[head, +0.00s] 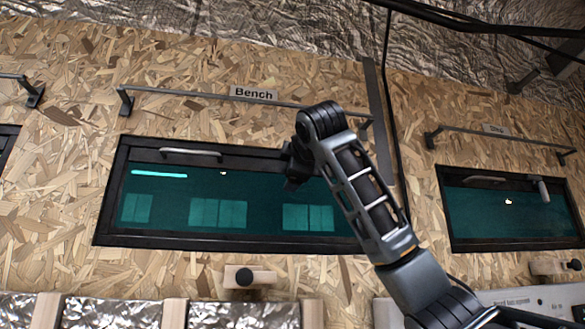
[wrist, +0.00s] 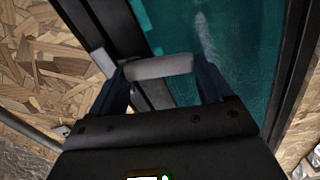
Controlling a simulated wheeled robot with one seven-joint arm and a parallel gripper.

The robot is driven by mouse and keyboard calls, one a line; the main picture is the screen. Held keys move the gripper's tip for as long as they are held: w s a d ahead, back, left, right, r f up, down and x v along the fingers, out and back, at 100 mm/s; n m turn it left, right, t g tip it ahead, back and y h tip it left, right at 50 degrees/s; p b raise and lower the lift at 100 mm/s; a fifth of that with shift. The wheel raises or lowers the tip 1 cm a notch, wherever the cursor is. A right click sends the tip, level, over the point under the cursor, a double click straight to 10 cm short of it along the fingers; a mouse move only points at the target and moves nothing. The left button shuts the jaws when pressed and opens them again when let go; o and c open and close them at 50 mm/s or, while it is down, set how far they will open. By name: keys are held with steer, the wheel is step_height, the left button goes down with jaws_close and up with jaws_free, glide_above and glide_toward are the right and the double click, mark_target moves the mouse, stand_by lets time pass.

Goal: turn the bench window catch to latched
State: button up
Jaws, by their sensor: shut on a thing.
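The bench window (head: 230,196) is a dark-framed teal pane under a label reading "Bench" (head: 254,93). My gripper (head: 291,168) is at the upper right part of its frame and hides the catch in the head view. In the wrist view, the window catch (wrist: 158,67) is a pale grey bar at the edge of the dark frame. My gripper (wrist: 160,76) is shut on it, with one dark finger at each end of the bar. I cannot tell from these views whether the catch is at its latched position.
A rail (head: 200,95) runs above the window, and a grey handle (head: 190,152) is on its top frame. A black knob on a wooden block (head: 247,277) sits below. A second window (head: 508,212) with its own catch (head: 541,189) is to the right. A black cable (head: 388,90) hangs between.

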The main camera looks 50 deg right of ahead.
steer(key=shift+s+d+f+n, duration=0.1)
steer(key=shift+d+f+n, duration=0.05)
steer(key=shift+n, duration=1.05)
steer(key=o, duration=1)
steer(key=shift+c, duration=0.2)
steer(key=b+v, duration=0.2)
steer(key=v, duration=0.5)
steer(key=shift+s+a, duration=0.2)
steer(key=shift+s, duration=0.15)
